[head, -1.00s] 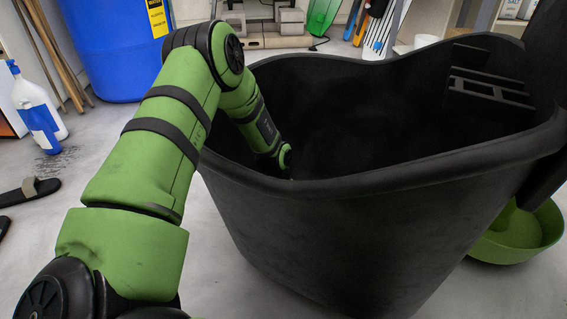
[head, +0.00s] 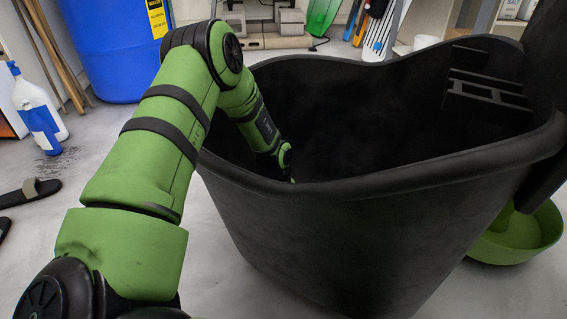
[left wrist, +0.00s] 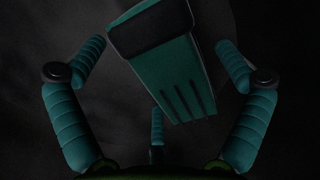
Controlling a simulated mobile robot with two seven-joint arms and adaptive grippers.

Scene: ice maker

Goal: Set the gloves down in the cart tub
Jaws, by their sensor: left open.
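The cart tub (head: 380,230) is a large black bin that fills the middle and right of the head view. My left arm reaches over its rim, and its gripper is mostly hidden inside. In the left wrist view, my left gripper (left wrist: 160,65) has its teal, ribbed fingers spread wide apart. A teal glove (left wrist: 172,78) with a dark cuff and dark slits lies between and beyond the fingers, against the dark tub inside. The fingers do not close on it; whether it touches the tub is too dark to tell. Only one glove shows. My right gripper is out of view.
A blue barrel (head: 115,50) stands behind my left arm. A white and blue spray bottle (head: 38,110) and dark sandals (head: 30,192) are on the floor at left. A green basin (head: 515,235) sits right of the tub. A slotted black ledge (head: 488,88) lines the tub's far right inside.

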